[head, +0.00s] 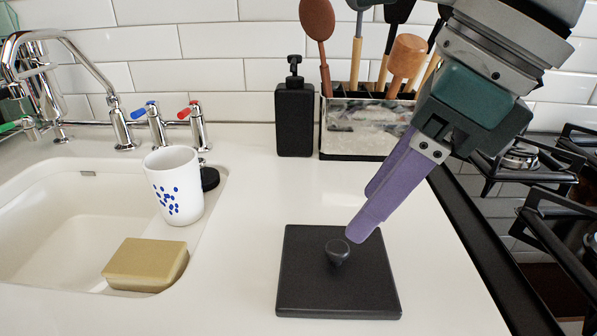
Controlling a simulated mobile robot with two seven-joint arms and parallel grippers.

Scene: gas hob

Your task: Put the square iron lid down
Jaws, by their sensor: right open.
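The square iron lid (309,289) lies flat on the white countertop, dark grey with a small round knob (337,252) at its middle. My right gripper (362,215) comes in from the upper right with purple fingers. Its fingertips are just above and to the right of the knob, and no lid is held in them. The gripper is open, though the fingers overlap from this angle. My left gripper is not in view.
A white sink (70,205) is at the left, with a blue-dotted cup (174,185) and a sponge (146,264) at its edge. A black soap bottle (295,115) and utensil holder (355,128) stand at the back. The gas hob (565,215) is at the right.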

